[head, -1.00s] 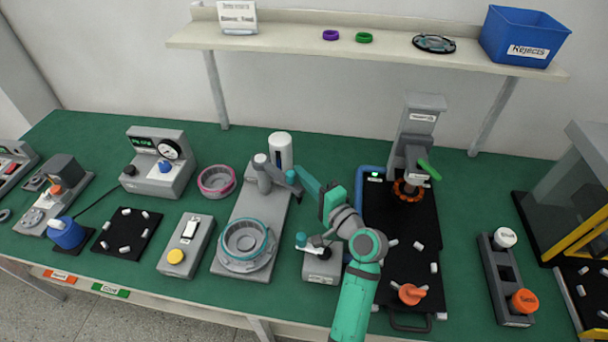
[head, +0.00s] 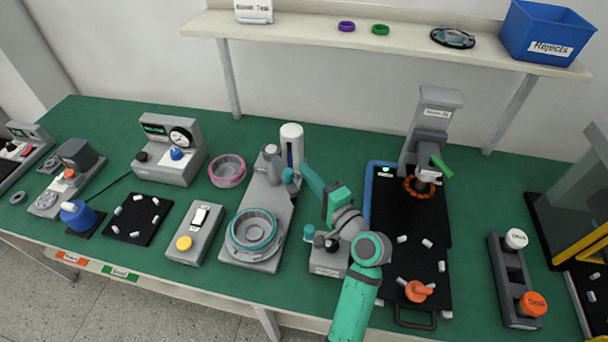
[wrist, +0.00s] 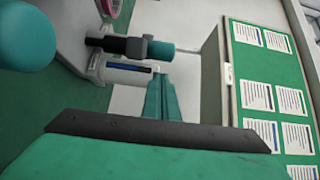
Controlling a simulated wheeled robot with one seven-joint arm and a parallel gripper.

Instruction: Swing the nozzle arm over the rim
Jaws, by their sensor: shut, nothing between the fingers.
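The nozzle arm (head: 280,172) is on a grey post of the grey dispensing station. Its teal tip (head: 289,176) points to the right and front, beside the white cylinder (head: 291,145). The hub with the teal rim (head: 252,230) sits on the station's front, apart from the nozzle tip. My gripper (head: 304,168) is just right of the tip, its fingers together and empty. In the wrist view, my fingers (wrist: 164,92) are close to the nozzle arm's teal tip (wrist: 159,54); I cannot tell if they touch.
A control box with a yellow button (head: 184,243) is left of the station. A pink-rimmed ring (head: 227,171) lies behind it. A black tray (head: 405,270) lies to the right. The shelf (head: 390,45) runs behind.

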